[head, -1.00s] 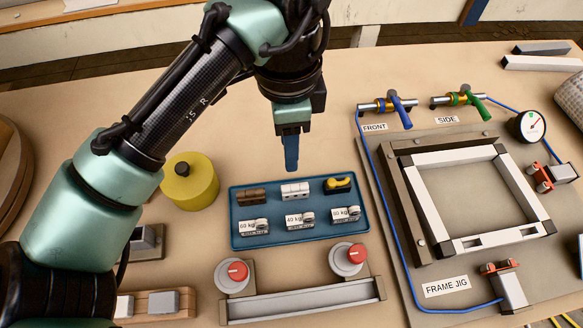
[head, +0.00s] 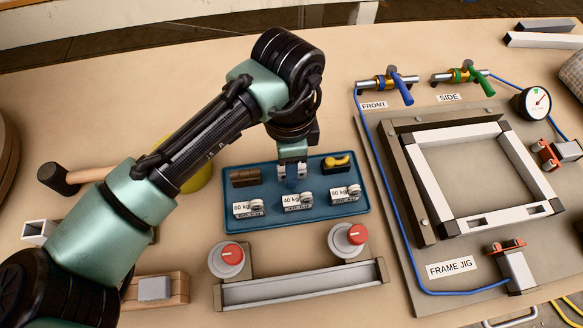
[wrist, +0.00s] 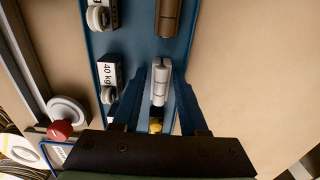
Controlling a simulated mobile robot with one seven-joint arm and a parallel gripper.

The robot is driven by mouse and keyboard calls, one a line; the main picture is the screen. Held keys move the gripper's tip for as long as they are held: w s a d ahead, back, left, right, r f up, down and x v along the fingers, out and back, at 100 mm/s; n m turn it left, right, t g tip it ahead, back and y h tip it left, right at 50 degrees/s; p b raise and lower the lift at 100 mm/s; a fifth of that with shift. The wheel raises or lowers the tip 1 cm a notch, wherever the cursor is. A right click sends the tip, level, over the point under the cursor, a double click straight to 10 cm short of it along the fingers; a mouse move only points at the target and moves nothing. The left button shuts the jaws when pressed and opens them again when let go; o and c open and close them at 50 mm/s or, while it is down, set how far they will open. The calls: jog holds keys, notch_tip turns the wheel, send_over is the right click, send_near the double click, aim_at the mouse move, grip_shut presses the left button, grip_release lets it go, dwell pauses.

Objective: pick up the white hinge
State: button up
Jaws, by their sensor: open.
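The white hinge (wrist: 160,84) lies on the blue tray (head: 262,226), in the middle of the tray's back row. In the wrist view it sits between the two blue fingers of my gripper (wrist: 158,90), with a gap on each side. In the head view my gripper (head: 292,180) is low over the tray and hides most of the hinge. The gripper is open and empty. Whether the fingertips touch the tray cannot be told.
A brown hinge (head: 245,177) and a yellow-and-black part (head: 337,162) flank the white hinge. Kg-labelled pieces, including the 40 kg one (head: 297,200), stand in the tray's front row. A fixture with red-capped knobs (head: 232,252) is in front; the frame jig (head: 465,250) is right.

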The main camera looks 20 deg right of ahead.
grip_shut()
dwell(0.3)
